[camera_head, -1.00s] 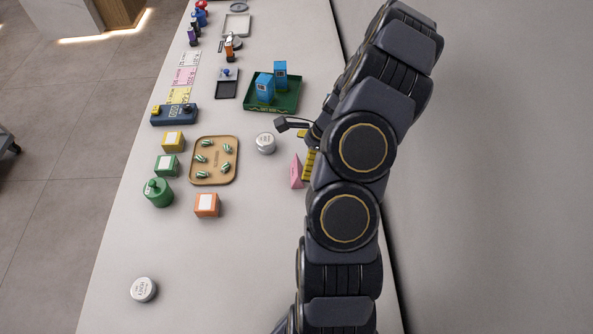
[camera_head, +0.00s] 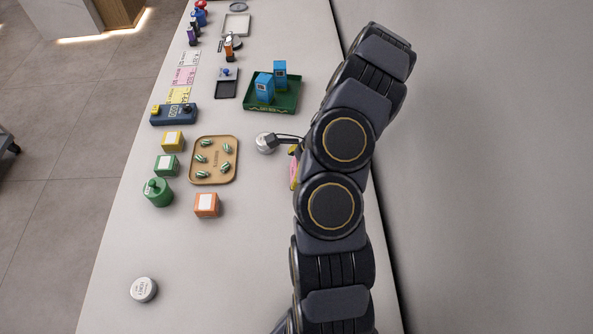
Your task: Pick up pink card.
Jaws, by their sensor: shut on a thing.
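A pink card (camera_head: 293,172) shows as a narrow sliver at the left edge of my arm, with a yellow edge beside it. My gripper (camera_head: 295,155) is at the same place, mostly hidden behind my own arm links. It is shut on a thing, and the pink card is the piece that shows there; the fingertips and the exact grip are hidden. Another flat pink slip (camera_head: 184,76) lies far to the left in a row with a white slip (camera_head: 190,58) and a yellow slip (camera_head: 179,95).
A round silver tin (camera_head: 265,147) stands just left of my gripper. A tan tray (camera_head: 215,182) with striped pieces, an orange box (camera_head: 206,205) and a green tray (camera_head: 258,106) with two blue boxes stand nearby. The near middle of the counter is clear.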

